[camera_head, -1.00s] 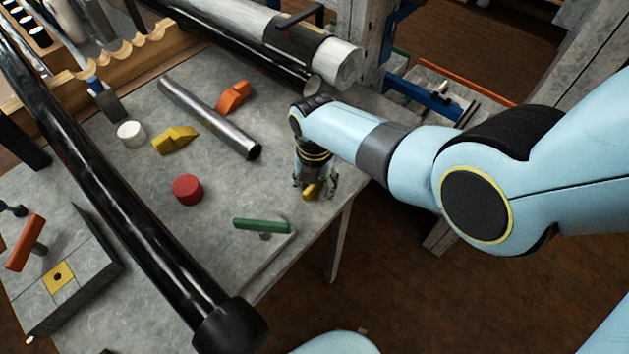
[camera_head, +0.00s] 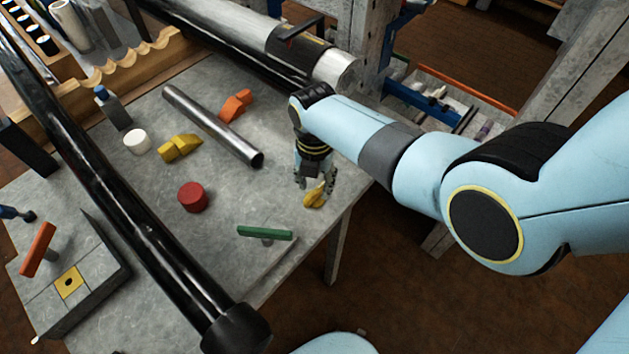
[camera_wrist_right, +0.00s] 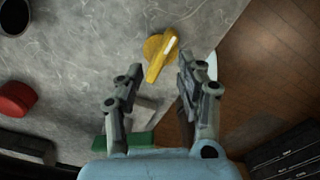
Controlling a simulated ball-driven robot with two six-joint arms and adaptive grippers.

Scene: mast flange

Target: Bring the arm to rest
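My right gripper (camera_head: 315,184) hangs over the right edge area of the grey table (camera_head: 225,215) in the head view. Its two fingers are apart, with nothing between the tips. A yellow piece (camera_head: 315,197) lies on the table just beyond the fingertips. The right wrist view shows the yellow piece (camera_wrist_right: 158,52) ahead of the open fingers (camera_wrist_right: 158,80), near the table's edge. My right arm reaches in from the right side of the head view. My left gripper is not in view.
A black pole (camera_head: 120,190) crosses the left side.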

